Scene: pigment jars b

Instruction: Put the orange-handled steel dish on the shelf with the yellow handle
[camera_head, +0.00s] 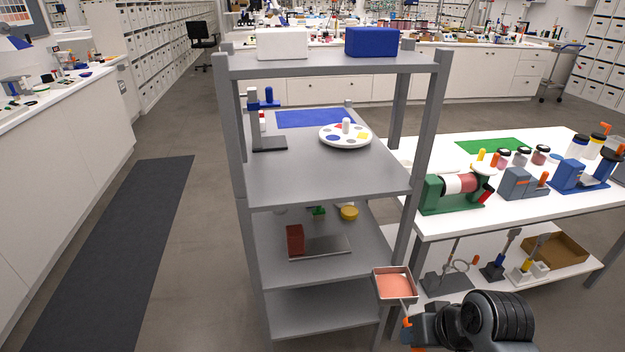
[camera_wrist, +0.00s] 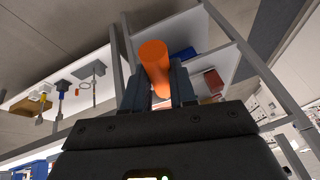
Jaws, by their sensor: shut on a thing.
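The steel dish (camera_head: 396,284) is a shallow square pan with a flat pinkish-orange inside. It is in the air beside the front right post of the grey shelf unit (camera_head: 320,186). My gripper (camera_head: 408,330) is shut on the dish's orange handle (camera_wrist: 154,62), which stands between both fingers in the wrist view. The dish's pan is mostly hidden there. On the unit's tier below the middle board lies a round yellow thing (camera_head: 349,212), partly hidden; I cannot tell whether it is a handle.
That tier also holds a dark red block (camera_head: 295,240) and a flat grey plate (camera_head: 325,247). The bottom board (camera_head: 315,312) looks clear. The middle board bears a palette (camera_head: 345,136) and a blue mat (camera_head: 315,118). A white table (camera_head: 400,158) with devices stands right.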

